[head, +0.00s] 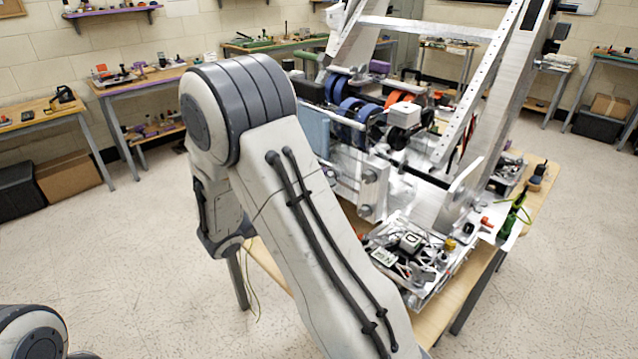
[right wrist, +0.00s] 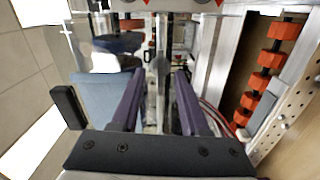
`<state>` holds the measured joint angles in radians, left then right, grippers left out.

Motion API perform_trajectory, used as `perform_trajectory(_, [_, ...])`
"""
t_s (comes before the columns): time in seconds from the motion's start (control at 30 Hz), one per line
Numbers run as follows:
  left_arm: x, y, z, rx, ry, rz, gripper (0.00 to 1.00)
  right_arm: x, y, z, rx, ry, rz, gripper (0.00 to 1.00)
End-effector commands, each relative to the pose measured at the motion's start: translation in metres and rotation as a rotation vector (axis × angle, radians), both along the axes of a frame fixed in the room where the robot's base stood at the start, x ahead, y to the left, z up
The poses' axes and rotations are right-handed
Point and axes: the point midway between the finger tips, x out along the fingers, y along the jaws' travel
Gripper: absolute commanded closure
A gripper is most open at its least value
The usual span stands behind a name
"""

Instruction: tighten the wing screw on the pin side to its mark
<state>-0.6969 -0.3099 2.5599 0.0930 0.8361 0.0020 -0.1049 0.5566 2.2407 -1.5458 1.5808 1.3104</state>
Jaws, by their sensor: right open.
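My right gripper (right wrist: 159,76) shows in the right wrist view, its two purple fingers apart with a clear gap between them. A grey upright rod or bar (right wrist: 161,55) lies in line with that gap; I cannot tell whether the fingers are around it or short of it. The roller intake machine (head: 372,185) stands on the table in the head view, with blue wheels (head: 350,120) and orange rollers. I cannot make out the wing screw or its mark in either view. My large arm covers the machine's left part in the head view. My left gripper is out of frame.
A blue panel (right wrist: 108,100) is left of the fingers, and a metal frame with orange rollers (right wrist: 258,82) is to their right. Red cables run near the right finger. A tray of small parts (head: 412,250) sits at the table's (head: 455,310) front. Open floor lies left.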

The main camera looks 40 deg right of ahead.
Motion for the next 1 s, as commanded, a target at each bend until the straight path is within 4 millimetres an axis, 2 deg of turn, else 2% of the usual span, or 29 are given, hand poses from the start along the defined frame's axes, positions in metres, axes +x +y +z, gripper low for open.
perform_trajectory(0.43, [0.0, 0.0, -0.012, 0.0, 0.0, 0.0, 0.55, -0.004, 0.052, -0.001, 0.001, 0.0, 0.003, 0.55])
perform_trajectory(1.0, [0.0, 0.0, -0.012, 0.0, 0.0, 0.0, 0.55, -0.005, 0.056, 0.0, 0.001, 0.0, 0.0, 0.55])
